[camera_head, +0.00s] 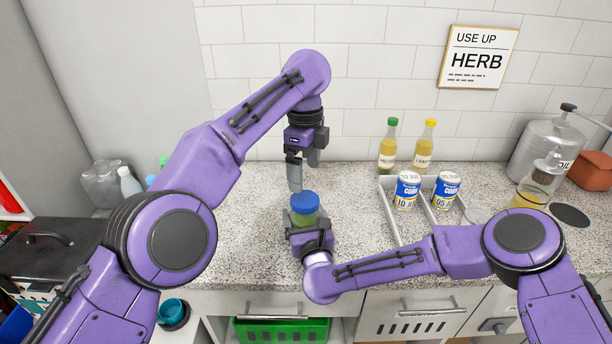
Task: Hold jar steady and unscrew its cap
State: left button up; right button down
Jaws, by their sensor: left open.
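A jar (304,218) with greenish-yellow contents and a blue cap (305,202) stands upright on the speckled counter, with the cap on it. My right gripper (307,226) reaches in from the front, low on the jar, and its fingers lie along both sides of it, shut on the jar. The gripper body hides the jar's lower part. My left gripper (300,178) points down just above the cap. It is open and empty, with its fingertips close over the cap.
A divided tray (391,222) with two blue-and-white cans (407,191) stands to the right. Two bottles (388,148) stand behind it. A metal oil canister (545,143) is at far right. The counter left of the jar (245,230) is clear.

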aim_at(304, 199)
pick_arm(q)
notch_tip(304, 199, down, 8)
jog(key=shift+r, duration=0.2)
pick_arm(e)
jog(key=shift+s+f, duration=0.1)
jog(key=shift+f, duration=0.2)
pick_arm(q)
jog(key=c, duration=1.1)
jog(key=n, duration=0.4)
jog(key=shift+n, duration=0.4)
jog(key=n, duration=0.2)
jog(key=shift+n, duration=0.4)
jog(key=n, duration=0.5)
jog(key=shift+n, duration=0.4)
jog(key=shift+s+a+r, duration=0.1)
jog(key=shift+a, duration=0.1)
jog(key=shift+r, duration=1.1)
pick_arm(e)
jog(key=shift+r, duration=0.1)
